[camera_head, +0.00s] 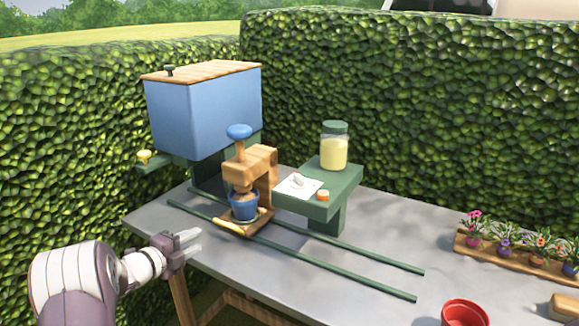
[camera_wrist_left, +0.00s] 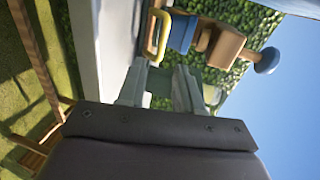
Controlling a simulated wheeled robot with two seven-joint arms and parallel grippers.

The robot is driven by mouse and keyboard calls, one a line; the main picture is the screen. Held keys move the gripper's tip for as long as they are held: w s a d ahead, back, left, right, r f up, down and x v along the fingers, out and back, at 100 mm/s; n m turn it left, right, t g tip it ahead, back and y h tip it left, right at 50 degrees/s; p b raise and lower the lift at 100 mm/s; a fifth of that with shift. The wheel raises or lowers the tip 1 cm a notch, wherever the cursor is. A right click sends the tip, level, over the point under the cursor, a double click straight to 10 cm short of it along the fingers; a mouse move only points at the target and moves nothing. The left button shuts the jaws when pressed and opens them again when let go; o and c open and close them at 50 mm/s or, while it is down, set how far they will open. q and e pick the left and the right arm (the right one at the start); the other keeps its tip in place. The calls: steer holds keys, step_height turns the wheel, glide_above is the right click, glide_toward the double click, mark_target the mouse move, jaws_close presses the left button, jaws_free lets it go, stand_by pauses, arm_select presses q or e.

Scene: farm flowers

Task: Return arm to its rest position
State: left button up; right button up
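My left arm comes in from the lower left in the head view. Its gripper (camera_head: 190,243) is beside the table's left front edge, short of the wooden press (camera_head: 262,165). In the left wrist view the two fingers of this gripper (camera_wrist_left: 163,80) stand apart with nothing between them. The blue pot (camera_head: 243,206) sits under the press, apart from the fingers, and also shows in the left wrist view (camera_wrist_left: 182,33). A yellow handle (camera_wrist_left: 157,32) shows beyond the fingertips. My right gripper is in neither view.
The grey table (camera_head: 370,290) carries green rails (camera_head: 340,268), a blue bin (camera_head: 205,112), a green stand (camera_head: 318,207) with a yellow jar (camera_head: 334,152), a red pot (camera_head: 465,313) and a flower tray (camera_head: 510,260). Hedges stand behind. Space left of the table edge is open.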

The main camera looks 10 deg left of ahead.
arm_select(q)
steer(key=s+a+f+n+g+y, duration=0.5)
steer(key=s+f+n+y, duration=0.4)
steer(key=n, duration=0.6)
steer(key=s+d+n+g+h, duration=0.4)
steer(key=s+d+n+g, duration=0.45)
steer(key=s+d, duration=1.15)
steer(key=d+r+m+p, duration=0.1)
steer(key=r+p, duration=0.8)
steer(key=r, duration=0.1)
steer(key=d+r+m+p, duration=0.1)
steer(key=d+r+p, duration=0.1)
steer(key=r+p, duration=0.7)
steer(key=shift+w+d+r, duration=0.25)
steer(key=shift+w+r, duration=0.05)
steer(key=shift+r, duration=0.15)
